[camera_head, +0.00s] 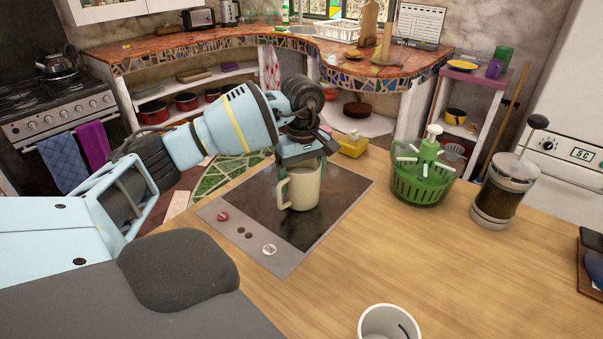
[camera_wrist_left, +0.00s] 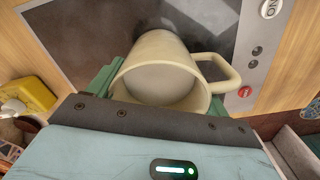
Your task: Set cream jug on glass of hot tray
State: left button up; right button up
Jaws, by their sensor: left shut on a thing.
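The cream jug (camera_head: 302,187) is a cream-coloured cup with one handle. It stands upright on, or just above, the dark glass (camera_head: 330,199) of the hot tray; I cannot tell whether it touches. My left gripper (camera_head: 300,160) comes from above and is shut on the jug near its rim. In the left wrist view the jug (camera_wrist_left: 165,75) sits between the green fingers, its handle to the right, with the tray's glass (camera_wrist_left: 100,35) beyond it. The tray's metal panel (camera_head: 285,262) has a red knob and dark buttons. My right gripper is not in view.
A white mug (camera_head: 388,322) stands at the front edge. The wooden counter between is clear.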

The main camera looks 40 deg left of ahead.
pick_arm(q)
jog(key=shift+r, duration=0.1)
jog(key=o, duration=1.4)
jog(key=shift+f, duration=0.25)
jog(key=shift+c, duration=0.2)
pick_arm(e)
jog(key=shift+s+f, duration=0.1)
pick_arm(q)
jog(key=shift+r, duration=0.1)
jog(key=shift+r, duration=0.3)
notch_tip(320, 180, up, 12)
jog(key=shift+f+p, duration=0.2)
jog(key=shift+p, duration=0.25)
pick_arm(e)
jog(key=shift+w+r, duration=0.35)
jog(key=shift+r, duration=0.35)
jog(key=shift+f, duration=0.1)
